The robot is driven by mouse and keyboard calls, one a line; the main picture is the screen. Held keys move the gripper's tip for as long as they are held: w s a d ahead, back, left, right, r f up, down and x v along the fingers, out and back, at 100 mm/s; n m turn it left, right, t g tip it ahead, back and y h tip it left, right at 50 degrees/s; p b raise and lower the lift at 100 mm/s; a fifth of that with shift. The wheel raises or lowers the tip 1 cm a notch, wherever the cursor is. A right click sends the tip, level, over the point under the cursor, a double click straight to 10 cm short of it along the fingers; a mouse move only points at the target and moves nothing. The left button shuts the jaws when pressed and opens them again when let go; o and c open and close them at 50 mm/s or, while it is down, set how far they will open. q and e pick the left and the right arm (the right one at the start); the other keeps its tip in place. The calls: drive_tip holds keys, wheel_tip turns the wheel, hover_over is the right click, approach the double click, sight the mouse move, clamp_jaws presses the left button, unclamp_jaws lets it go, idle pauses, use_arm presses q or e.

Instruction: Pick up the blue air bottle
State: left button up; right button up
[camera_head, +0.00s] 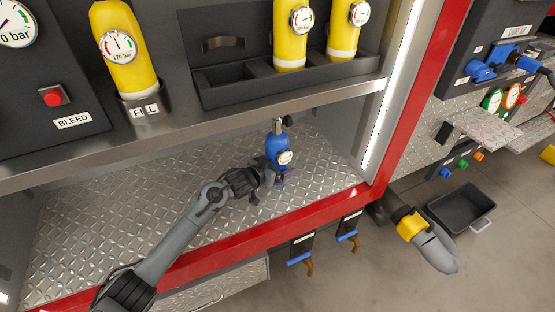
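The blue air bottle (274,145) stands roughly upright on the diamond-plate shelf of the red-framed compartment. It has a round white gauge on its front right and a grey and black fitting on top. My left arm comes in from the lower left, and its dark gripper (272,178) is right at the bottle's lower left side. The gripper overlaps the bottle's lower part. The fingers are small and dark here, so I cannot tell whether they are closed on it. My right gripper is not in view.
Above, a ledge (215,125) holds yellow bottles (124,65) with gauges and an empty dark rack slot (228,90). The red frame edge (270,220) runs in front of the shelf. A black bin (462,208) and a grey object with a yellow band (428,245) are at lower right.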

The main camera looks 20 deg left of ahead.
use_arm(q)
clamp_jaws()
drive_tip(key=shift+r, duration=0.3)
idle(0.3)
